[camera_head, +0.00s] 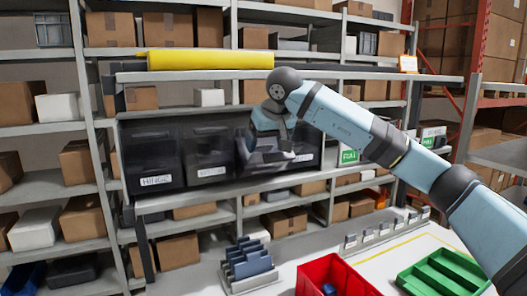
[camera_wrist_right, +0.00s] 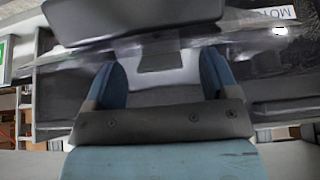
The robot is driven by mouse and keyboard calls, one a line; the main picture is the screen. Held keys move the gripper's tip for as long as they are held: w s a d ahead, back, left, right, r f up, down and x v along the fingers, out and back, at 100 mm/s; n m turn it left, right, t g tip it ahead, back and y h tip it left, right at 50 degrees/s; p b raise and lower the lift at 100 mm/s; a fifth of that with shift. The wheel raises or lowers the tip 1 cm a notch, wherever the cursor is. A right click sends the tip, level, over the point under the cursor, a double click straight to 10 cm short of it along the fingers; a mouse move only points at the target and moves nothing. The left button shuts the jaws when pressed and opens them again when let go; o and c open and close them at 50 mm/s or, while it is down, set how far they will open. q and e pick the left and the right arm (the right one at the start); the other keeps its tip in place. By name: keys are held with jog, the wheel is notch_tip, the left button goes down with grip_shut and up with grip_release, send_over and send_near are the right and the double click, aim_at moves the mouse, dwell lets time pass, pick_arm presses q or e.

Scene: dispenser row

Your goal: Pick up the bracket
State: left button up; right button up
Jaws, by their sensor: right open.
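My right gripper (camera_head: 272,152) is at the mouth of the third dark dispenser bin (camera_head: 307,143), right of the two others. In the right wrist view its two blue fingers (camera_wrist_right: 160,72) are apart. A grey flat piece (camera_wrist_right: 162,62) shows between and beyond them; I cannot tell whether it is a bracket or part of the bin. No bracket can be clearly made out in the head view, where the gripper covers the bin's front. My left gripper is not in view.
Left of the gripper are the bin labelled HINGE (camera_head: 152,160) and another dark bin (camera_head: 208,155). A shelf board runs above, with a yellow roll (camera_head: 210,60). Below stand a blue-grey rack (camera_head: 248,268), a red bin (camera_head: 345,272) and a green tray (camera_head: 445,275).

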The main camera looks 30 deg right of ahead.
jog(key=x, duration=0.2)
jog(key=shift+w+d+f, duration=0.15)
jog(key=shift+w+f, duration=0.05)
jog(key=shift+w, duration=0.1)
jog(key=shift+s+r, duration=0.1)
jog(key=shift+s, duration=0.05)
jog(key=shift+c, duration=0.2)
jog(key=c, duration=1)
jog(key=shift+r, duration=0.15)
